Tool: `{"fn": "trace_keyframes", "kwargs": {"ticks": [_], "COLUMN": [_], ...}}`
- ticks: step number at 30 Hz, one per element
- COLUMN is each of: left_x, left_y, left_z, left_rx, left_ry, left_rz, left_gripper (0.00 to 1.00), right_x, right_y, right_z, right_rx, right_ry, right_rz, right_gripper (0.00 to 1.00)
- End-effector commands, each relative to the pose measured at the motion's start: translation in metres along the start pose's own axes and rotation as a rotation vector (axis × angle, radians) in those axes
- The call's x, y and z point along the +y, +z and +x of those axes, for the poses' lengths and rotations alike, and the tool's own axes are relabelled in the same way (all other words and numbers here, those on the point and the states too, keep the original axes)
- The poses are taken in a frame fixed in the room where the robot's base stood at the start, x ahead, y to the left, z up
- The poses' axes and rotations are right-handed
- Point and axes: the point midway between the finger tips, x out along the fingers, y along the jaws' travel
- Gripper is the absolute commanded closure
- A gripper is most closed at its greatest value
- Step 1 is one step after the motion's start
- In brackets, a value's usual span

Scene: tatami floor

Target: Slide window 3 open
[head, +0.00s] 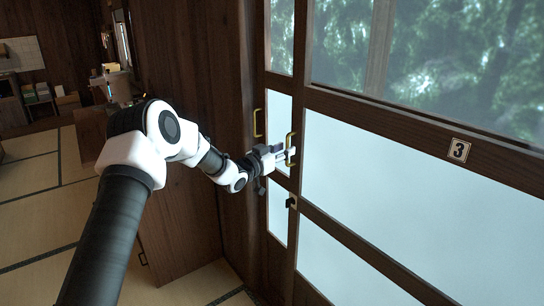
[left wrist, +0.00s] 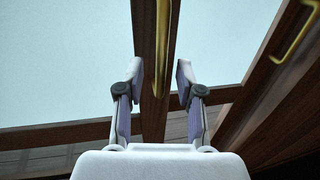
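Window 3 (head: 360,190) is a dark wooden sash with frosted lower panes and clear upper glass, on the right in the head view. A plate with "3" (head: 459,150) is on its middle rail. Its brass pull handle (head: 290,146) is upright on its left stile; it also shows in the left wrist view (left wrist: 161,50). My left gripper (head: 284,155) is at this handle. In the left wrist view its fingers (left wrist: 158,82) are apart, one on each side of the handle's line. I cannot tell whether they touch it. My right gripper is out of view.
A second brass handle (head: 257,123) is on the wood left of the window. A small dark catch (head: 291,202) is on the stile below the gripper. A wooden cabinet (head: 175,220) stands under my left arm. Tatami floor (head: 35,200) is clear at left.

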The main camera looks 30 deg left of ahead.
Motion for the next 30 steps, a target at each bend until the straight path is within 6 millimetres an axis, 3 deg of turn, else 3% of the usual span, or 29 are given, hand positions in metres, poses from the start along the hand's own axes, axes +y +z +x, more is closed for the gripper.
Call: {"fn": "trace_keyframes", "kwargs": {"ticks": [6,12,30], "left_x": [-0.001,0.0,0.001], "left_y": [-0.001,-0.001,0.004], "left_z": [-0.058,-0.091,-0.095], "left_rx": [0.002,0.002,-0.005], "left_ry": [-0.002,0.0,0.001], "left_rz": [-0.008,-0.003,-0.001], "left_gripper": [0.63,0.63,0.63], "right_x": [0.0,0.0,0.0], "right_y": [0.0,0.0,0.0], "right_z": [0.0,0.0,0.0], "right_rx": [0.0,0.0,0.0], "right_ry": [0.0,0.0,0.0], "right_rz": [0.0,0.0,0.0], "right_gripper": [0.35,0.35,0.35]}}
